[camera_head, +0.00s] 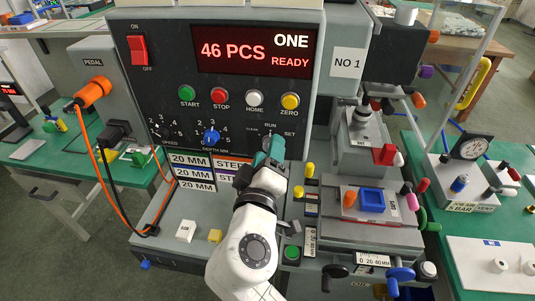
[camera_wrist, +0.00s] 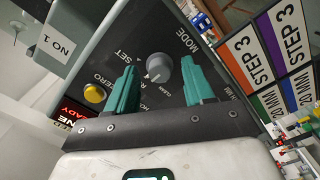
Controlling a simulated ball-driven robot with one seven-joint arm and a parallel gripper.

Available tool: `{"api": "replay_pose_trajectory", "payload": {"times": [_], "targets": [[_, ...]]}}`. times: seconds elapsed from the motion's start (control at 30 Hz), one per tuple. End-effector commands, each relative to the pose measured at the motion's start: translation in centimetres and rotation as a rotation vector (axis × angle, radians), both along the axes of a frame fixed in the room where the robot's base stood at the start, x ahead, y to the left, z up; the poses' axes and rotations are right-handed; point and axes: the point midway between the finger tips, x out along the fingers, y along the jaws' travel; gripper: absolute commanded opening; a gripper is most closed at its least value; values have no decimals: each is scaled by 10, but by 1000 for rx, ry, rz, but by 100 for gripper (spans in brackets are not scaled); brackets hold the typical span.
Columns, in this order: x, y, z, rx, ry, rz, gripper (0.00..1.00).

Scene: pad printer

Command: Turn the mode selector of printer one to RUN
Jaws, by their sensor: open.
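Printer one (camera_head: 168,55) shows "ONE READY" on its red display. In the wrist view, the mode selector (camera_wrist: 160,68) is a round grey knob on the dark panel, with SET, CLEAN and partly hidden RUN lettering around it. A pale mark on its rim points down-left, towards the RUN and CLEAN side; I cannot tell exactly which. My gripper (camera_wrist: 159,66), with two green fingers, is open, one finger on each side of the knob in the picture. Contact is not visible. In the head view, my gripper (camera_head: 268,150) hides most of the knob, below RUN.
A blue depth knob (camera_head: 211,136) sits left of my gripper, below the START, STOP, HOME and yellow ZERO (camera_head: 290,101) buttons. Yellow-capped posts (camera_head: 310,170) and a blue part fixture (camera_head: 372,199) stand to the right. An orange cable plug (camera_head: 95,91) is at left.

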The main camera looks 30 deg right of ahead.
Motion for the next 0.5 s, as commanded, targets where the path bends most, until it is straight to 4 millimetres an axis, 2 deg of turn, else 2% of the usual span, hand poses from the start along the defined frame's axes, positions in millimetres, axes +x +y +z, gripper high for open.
{"api": "replay_pose_trajectory", "payload": {"times": [0.23, 0.5], "targets": [[-13, 10, -1, 0, -1, 3, 53], [-54, 41, -2, 1, -1, 4, 53]]}}
